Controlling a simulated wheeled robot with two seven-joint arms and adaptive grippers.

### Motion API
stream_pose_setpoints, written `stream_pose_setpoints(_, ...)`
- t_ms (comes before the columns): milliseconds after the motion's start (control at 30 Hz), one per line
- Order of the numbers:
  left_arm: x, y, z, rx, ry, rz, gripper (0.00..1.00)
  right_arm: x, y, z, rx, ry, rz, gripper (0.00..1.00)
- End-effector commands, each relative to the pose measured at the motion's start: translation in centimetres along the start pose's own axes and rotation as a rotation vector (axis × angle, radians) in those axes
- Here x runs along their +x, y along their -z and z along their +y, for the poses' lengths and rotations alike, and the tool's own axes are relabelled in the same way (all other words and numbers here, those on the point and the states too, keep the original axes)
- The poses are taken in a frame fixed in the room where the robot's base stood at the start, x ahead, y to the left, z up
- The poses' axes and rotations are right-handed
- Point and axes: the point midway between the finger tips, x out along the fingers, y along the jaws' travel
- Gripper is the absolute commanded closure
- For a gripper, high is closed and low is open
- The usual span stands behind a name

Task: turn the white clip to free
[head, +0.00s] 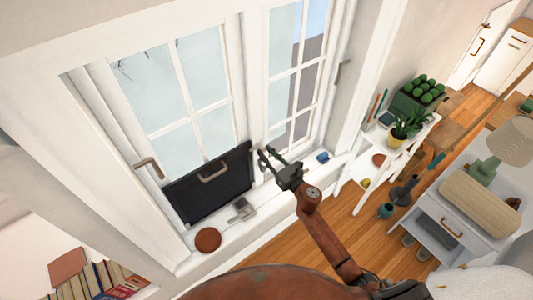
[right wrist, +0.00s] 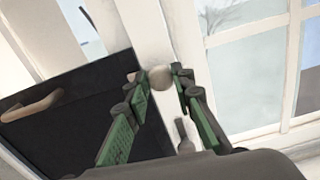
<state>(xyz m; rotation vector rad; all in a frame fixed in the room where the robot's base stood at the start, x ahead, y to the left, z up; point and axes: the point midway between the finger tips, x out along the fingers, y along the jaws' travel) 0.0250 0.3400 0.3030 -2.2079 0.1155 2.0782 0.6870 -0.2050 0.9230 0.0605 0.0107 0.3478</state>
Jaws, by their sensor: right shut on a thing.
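My right gripper (head: 266,155) reaches to the post between the two window sashes. In the right wrist view its fingertips (right wrist: 159,77) are closed on either side of a small, pale, rounded piece on the white frame, which looks like the white clip (right wrist: 161,78). Its exact turn angle cannot be told, as the fingertips cover its sides. In the head view the clip is too small and hidden by the fingers to make out. My left gripper is not in view.
A black case (head: 209,186) with a tan handle leans on the window just left of the gripper. On the sill are a brown round dish (head: 208,239), a grey metal item (head: 242,209) and a small blue object (head: 322,157). A white shelf (head: 350,166) with plants stands at the right.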

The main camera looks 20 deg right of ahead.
Motion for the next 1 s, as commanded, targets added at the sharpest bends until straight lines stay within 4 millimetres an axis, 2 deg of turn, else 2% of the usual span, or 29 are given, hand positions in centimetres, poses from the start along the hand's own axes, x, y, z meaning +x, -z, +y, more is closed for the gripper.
stream_pose_setpoints(233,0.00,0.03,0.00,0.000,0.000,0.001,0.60,-0.01,0.02,0.03,0.000,-0.001,0.000,1.00)
stream_pose_setpoints(667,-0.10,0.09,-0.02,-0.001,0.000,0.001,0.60,-0.02,0.00,0.01,0.089,-0.001,0.000,1.00)
stream_pose_setpoints(1000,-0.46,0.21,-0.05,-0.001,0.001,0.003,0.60,-0.01,-0.03,-0.02,0.365,-0.002,0.001,1.00)
